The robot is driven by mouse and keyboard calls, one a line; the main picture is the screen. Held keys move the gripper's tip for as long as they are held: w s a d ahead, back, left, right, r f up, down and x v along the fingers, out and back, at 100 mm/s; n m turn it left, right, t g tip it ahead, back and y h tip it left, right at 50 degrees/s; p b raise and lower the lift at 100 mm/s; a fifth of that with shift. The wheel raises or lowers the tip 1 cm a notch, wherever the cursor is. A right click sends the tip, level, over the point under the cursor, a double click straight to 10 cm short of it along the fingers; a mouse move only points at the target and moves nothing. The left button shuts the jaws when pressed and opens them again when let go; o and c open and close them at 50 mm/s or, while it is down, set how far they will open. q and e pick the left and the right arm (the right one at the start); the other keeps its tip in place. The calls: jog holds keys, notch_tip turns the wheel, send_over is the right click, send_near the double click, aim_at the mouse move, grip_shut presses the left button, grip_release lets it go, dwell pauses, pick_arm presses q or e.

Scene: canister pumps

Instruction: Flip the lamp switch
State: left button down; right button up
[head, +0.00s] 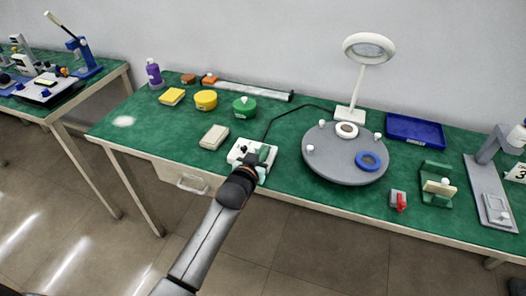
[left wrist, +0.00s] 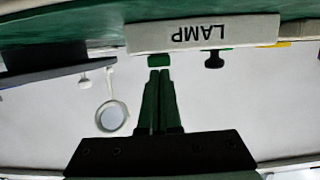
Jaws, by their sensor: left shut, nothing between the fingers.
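The white switch box (head: 252,152) sits near the table's front edge, with a dark cable running from it toward the white ring lamp (head: 368,50). In the left wrist view the box (left wrist: 200,33) appears upside down with the label LAMP. A dark knob (left wrist: 214,60) and a small green block (left wrist: 158,60) show at its edge; I cannot tell which is the switch lever. My left gripper (head: 254,172) is at the box's front side and hides part of it. In the wrist view its fingers (left wrist: 160,78) are shut, empty, close to the green block; contact is unclear. My right gripper is not in view.
A grey turntable (head: 332,168) stands right of the box, and a beige block (head: 214,137) left of it. Green (head: 244,112) and yellow (head: 206,103) canisters stand behind. A red-levered grey switch (head: 398,200) and a blue tray (head: 415,142) are at right.

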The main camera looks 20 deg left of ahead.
pick_arm(q)
jog(key=g+p, duration=0.1)
jog(key=p, duration=0.2)
jog(key=shift+w, duration=0.1)
jog(key=shift+f+b, duration=0.3)
jog(key=shift+w+r, duration=0.35)
jog(key=shift+w, duration=0.4)
